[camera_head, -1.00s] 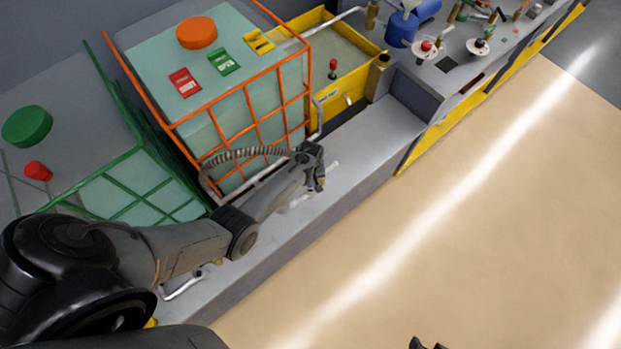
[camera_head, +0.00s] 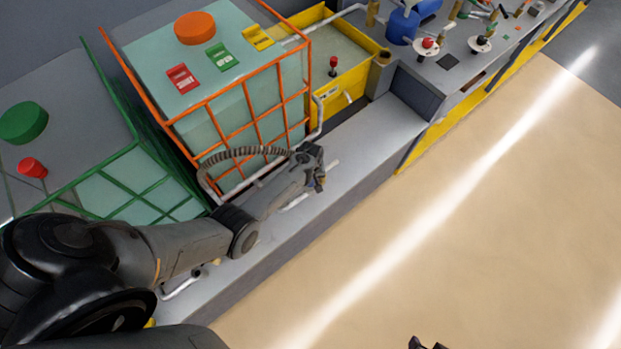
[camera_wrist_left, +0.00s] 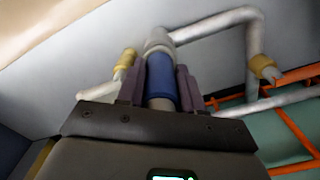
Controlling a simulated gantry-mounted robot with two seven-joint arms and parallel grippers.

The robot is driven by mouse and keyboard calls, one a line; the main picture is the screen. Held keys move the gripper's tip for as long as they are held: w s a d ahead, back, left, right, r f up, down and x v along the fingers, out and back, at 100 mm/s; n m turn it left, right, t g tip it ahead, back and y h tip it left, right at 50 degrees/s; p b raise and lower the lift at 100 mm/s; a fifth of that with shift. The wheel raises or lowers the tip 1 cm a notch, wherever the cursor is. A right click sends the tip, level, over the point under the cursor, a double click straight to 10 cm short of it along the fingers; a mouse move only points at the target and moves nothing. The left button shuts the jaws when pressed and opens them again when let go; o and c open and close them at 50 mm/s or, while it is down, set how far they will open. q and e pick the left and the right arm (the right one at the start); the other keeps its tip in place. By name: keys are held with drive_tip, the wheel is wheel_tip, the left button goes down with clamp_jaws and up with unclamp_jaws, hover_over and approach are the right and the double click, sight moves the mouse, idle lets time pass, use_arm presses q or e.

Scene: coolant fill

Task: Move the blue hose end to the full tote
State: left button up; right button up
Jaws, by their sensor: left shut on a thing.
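My left gripper (camera_head: 319,184) is low in front of the orange-caged tote (camera_head: 210,118). In the left wrist view, its two fingers (camera_wrist_left: 161,85) are shut on the blue hose end (camera_wrist_left: 161,80). A pale pipe fitting (camera_wrist_left: 159,42) lies right beyond the blue end; I cannot tell whether they are joined. In the head view the hose end is mostly hidden by the gripper. A green-caged tote (camera_head: 130,185) with a green cap (camera_head: 23,123) stands at the left. A dark tip of what seems my right gripper (camera_head: 424,343) shows at the bottom edge.
Pale pipes with yellow collars (camera_wrist_left: 262,66) run close around the left gripper. A grey ledge (camera_head: 365,140) extends along the totes' front. A yellow tray (camera_head: 345,68) and a cluttered bench (camera_head: 465,65) stand beyond. The floor (camera_head: 480,200) at right is clear.

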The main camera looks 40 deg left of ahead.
use_arm(q)
drive_tip(key=shift+f+b, duration=0.35)
drive_tip(key=shift+f, duration=0.1)
drive_tip(key=o, duration=0.9)
drive_tip(key=shift+r+p, duration=0.35)
drive_tip(key=shift+r, duration=0.2)
wheel_tip(320, 180, up, 10)
drive_tip(key=p, duration=0.2)
drive_tip(key=shift+f+p, duration=0.1)
drive_tip(key=shift+p, duration=0.2)
drive_tip(key=shift+c, duration=0.2)
